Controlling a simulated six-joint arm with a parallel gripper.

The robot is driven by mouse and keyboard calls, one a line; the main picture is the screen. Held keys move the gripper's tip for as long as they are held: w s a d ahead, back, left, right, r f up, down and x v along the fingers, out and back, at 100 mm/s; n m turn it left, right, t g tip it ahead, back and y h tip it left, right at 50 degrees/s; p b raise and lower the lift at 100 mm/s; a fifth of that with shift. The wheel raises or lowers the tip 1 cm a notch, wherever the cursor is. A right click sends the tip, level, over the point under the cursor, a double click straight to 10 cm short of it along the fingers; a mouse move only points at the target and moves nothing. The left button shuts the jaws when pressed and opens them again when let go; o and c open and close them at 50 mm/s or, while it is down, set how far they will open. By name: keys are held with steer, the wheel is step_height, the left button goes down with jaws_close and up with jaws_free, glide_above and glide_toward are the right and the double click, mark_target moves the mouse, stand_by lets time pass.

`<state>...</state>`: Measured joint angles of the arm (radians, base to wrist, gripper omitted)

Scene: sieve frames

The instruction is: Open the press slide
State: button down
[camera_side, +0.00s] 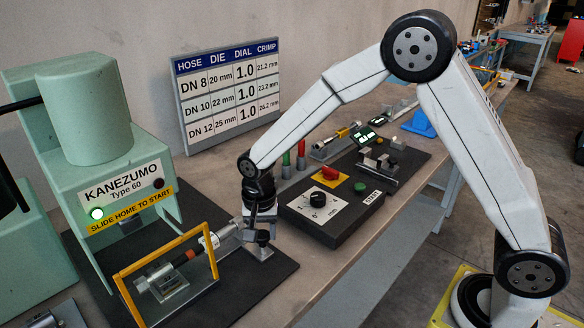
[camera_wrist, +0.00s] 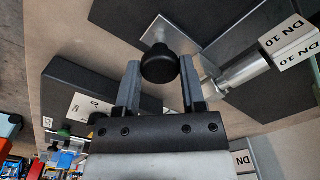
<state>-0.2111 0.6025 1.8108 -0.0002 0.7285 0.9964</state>
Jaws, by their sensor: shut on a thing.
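The press (camera_side: 85,120) is pale green, labelled KANEZUMO Type 60, at the left of the side view, with a green lamp lit above a yellow strip reading SLIDE HOME TO START. The press slide (camera_side: 205,284) lies low in front of it, with a yellow guard frame (camera_side: 164,256) standing over it. A hose assembly with metal fittings (camera_side: 218,237) points from the guard toward my gripper. My gripper (camera_side: 258,238) is at the slide's right end.
A black control box (camera_side: 315,213) with dial and START label stands right of my gripper. The bench's front edge is close by. DN 10 labels (camera_wrist: 284,40) show in the wrist view.

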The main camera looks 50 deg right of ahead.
steer(key=shift+s, duration=1.8)
steer(key=shift+c, duration=0.9)
jaws_free()
steer(key=shift+r, duration=0.1)
step_height(320, 180, up, 8)
steer(key=shift+d+f, duration=0.1)
steer(key=shift+f, duration=0.1)
